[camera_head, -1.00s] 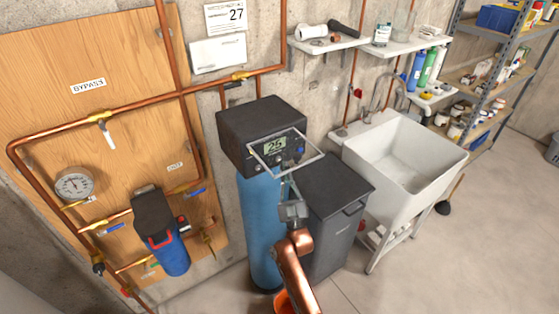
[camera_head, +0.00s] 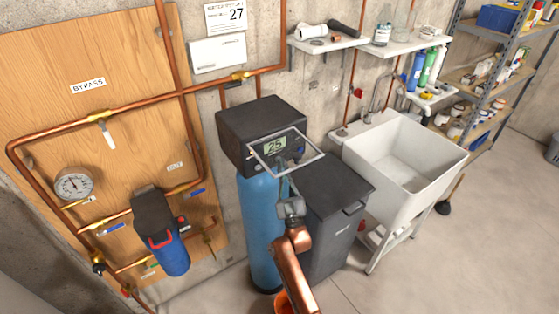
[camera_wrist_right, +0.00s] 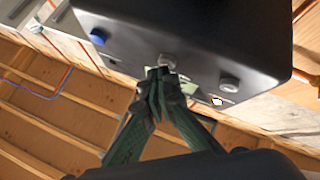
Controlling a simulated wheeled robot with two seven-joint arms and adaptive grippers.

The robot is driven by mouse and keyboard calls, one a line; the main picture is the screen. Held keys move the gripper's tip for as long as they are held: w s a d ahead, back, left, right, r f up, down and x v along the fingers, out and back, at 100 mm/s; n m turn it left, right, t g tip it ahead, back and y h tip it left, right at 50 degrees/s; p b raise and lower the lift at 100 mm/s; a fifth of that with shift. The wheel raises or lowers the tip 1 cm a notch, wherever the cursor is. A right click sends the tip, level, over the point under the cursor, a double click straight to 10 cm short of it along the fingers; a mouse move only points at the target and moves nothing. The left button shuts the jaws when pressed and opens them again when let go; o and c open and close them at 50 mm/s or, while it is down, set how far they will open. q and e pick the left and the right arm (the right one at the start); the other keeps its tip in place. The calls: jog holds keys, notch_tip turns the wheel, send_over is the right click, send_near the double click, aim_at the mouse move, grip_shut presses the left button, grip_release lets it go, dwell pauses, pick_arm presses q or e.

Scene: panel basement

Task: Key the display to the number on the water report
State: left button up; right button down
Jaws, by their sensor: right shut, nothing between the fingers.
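The water report (camera_head: 226,17) is a white sheet on the wall at the top, with a large 27. The display (camera_head: 275,145) on the black control head (camera_head: 262,118) of the blue tank reads 25. My right gripper (camera_head: 282,168) is shut and empty, just below the display. In the right wrist view its closed fingertips (camera_wrist_right: 160,76) are at a middle grey button (camera_wrist_right: 167,62); I cannot tell whether they touch it. A blue button (camera_wrist_right: 98,36) and another grey button (camera_wrist_right: 229,84) sit on either side. My left gripper is out of view.
A black bin (camera_head: 334,190) stands right of the tank, then a white sink (camera_head: 400,165). A blue filter (camera_head: 168,254) and copper pipes are on the wooden panel (camera_head: 60,120) at left.

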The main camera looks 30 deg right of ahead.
jog(key=shift+w, duration=0.2)
jog(key=shift+s, duration=0.15)
dwell(0.4)
jog(key=shift+s+p, duration=0.4)
jog(key=shift+s, duration=0.3)
jog(key=s, duration=0.1)
jog(key=s+p, duration=0.1)
jog(key=s, duration=0.1)
jog(key=s+p, duration=0.1)
jog(key=s, duration=0.1)
jog(key=shift+d, duration=0.25)
jog(key=shift+f, duration=0.1)
dwell(1.5)
